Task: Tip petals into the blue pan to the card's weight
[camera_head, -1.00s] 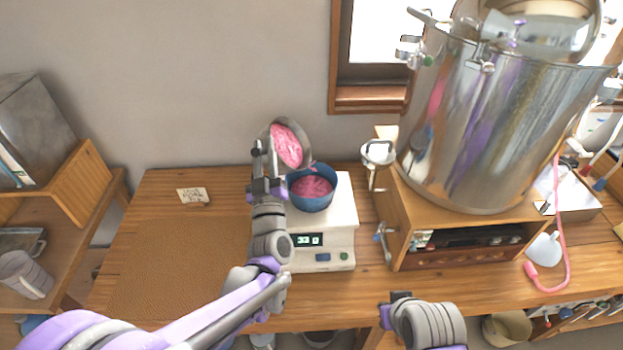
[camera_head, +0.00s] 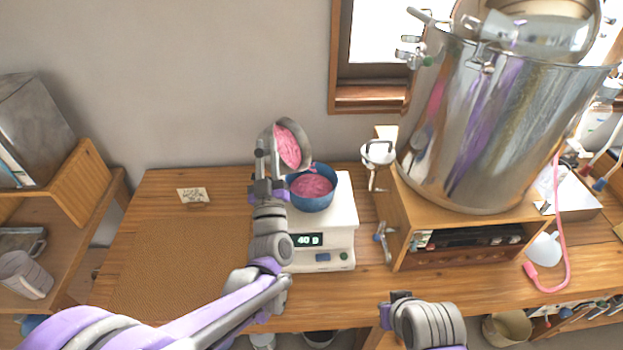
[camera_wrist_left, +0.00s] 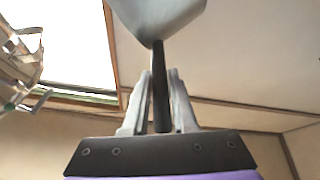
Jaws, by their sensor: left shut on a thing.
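The blue pan (camera_head: 313,201) stands on the white scale (camera_head: 341,224) with pink petals (camera_head: 311,186) in it. The scale's display (camera_head: 308,240) appears to read 40 g. My left gripper (camera_head: 263,165) is shut on the handle of a grey metal scoop (camera_head: 304,141). The scoop is tilted steeply above and just behind the pan and still holds pink petals. The left wrist view shows the scoop's underside (camera_wrist_left: 157,16) and its dark handle between the fingers (camera_wrist_left: 154,105). A small handwritten card (camera_head: 192,195) stands at the back left; its writing is too small to read surely. My right gripper (camera_head: 394,303) is at the bottom, its jaws unclear.
A large steel still (camera_head: 485,130) stands on a wooden box (camera_head: 400,235) to the right of the scale. A brown mat (camera_head: 175,270) lies bare on the left of the table. A wooden shelf (camera_head: 85,190) is at far left.

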